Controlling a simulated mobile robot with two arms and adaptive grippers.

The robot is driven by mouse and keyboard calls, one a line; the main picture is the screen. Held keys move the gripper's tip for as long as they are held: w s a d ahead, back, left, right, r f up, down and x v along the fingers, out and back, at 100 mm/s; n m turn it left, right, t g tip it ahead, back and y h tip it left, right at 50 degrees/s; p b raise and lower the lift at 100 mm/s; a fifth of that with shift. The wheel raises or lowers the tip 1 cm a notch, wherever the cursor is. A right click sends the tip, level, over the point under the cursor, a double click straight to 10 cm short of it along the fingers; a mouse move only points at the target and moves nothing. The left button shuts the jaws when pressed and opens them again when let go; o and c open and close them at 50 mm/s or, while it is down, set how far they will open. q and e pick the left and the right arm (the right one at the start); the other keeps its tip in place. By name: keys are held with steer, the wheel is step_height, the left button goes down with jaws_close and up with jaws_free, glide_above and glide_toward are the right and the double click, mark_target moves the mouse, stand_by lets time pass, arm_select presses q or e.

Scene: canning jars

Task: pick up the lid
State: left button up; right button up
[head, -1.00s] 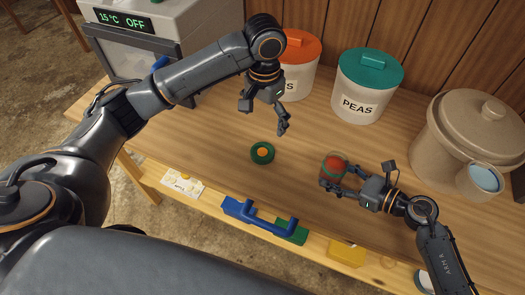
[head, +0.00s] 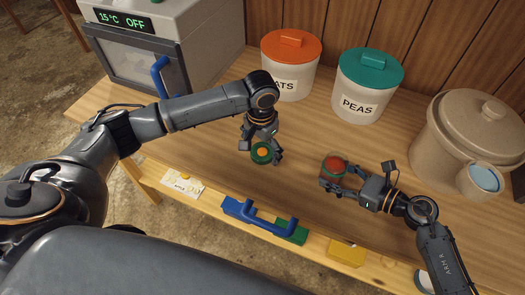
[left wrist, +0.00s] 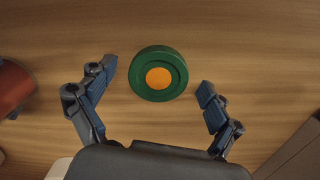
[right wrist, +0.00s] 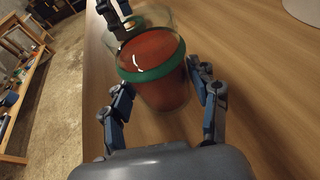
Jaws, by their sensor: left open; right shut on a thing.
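The lid (head: 262,153) is a green disc with an orange centre, lying on the wooden table. In the left wrist view the lid (left wrist: 159,74) sits between and a little beyond the fingertips. My left gripper (head: 264,158) is open above it, one finger to each side, and no contact shows. My right gripper (head: 331,183) is shut on a glass jar (head: 334,167) with red contents and a green band. The jar stands on the table, and in the right wrist view the jar (right wrist: 157,75) is between the fingers.
Behind stand a white canister with an orange lid (head: 291,65), the PEAS canister (head: 366,87) and a large beige pot (head: 465,140). A white appliance (head: 165,50) with a blue handle is at the back left. A blue handle (head: 270,227) lies along the front edge.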

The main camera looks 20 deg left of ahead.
mark_target(264, 153)
arm_select(q)
steer(key=c, duration=0.9)
steer(key=shift+c, duration=0.2)
steer(key=shift+r, duration=0.2)
step_height(264, 153, up, 9)
steer(key=d+r+n, duration=0.3)
steer(key=d, duration=0.7)
steer(key=d+r+n, duration=0.3)
steer(key=d, duration=0.7)
steer(key=shift+d+f, duration=0.15)
steer(key=shift+f, duration=2.2)
